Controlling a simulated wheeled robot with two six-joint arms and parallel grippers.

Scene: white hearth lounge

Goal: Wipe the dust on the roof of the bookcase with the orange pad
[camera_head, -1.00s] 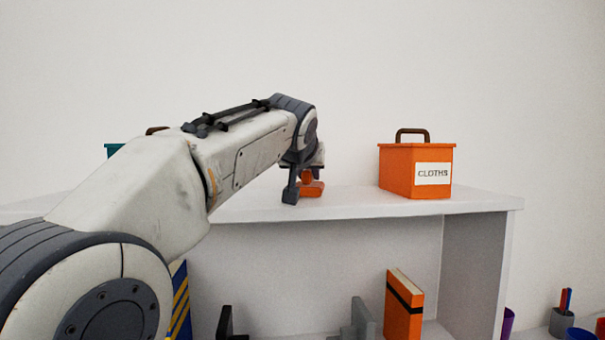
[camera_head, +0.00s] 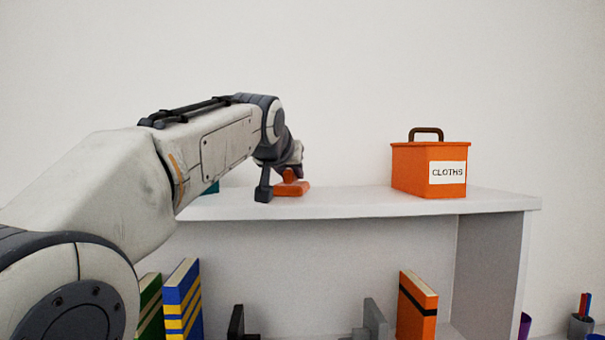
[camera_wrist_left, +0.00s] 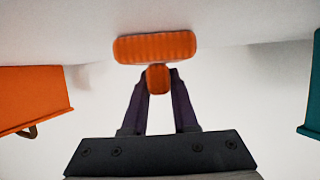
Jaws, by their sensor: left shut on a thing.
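The orange pad (camera_head: 291,189) has a flat base and a small upright handle. It is on the white roof of the bookcase (camera_head: 350,205), left of the orange box; it also shows in the left wrist view (camera_wrist_left: 155,47). My left gripper (camera_head: 287,176) is shut on the pad's handle, its fingers on either side of it in the left wrist view (camera_wrist_left: 158,78). The pad's base looks level against the roof. I cannot make out dust clearly. My right gripper is not in view.
An orange box labelled CLOTHS (camera_head: 417,170) with a brown handle stands on the roof at the right. A teal box (camera_wrist_left: 312,95) is at the other side, mostly hidden by my arm in the head view. Books, including an orange one (camera_head: 416,310), stand below.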

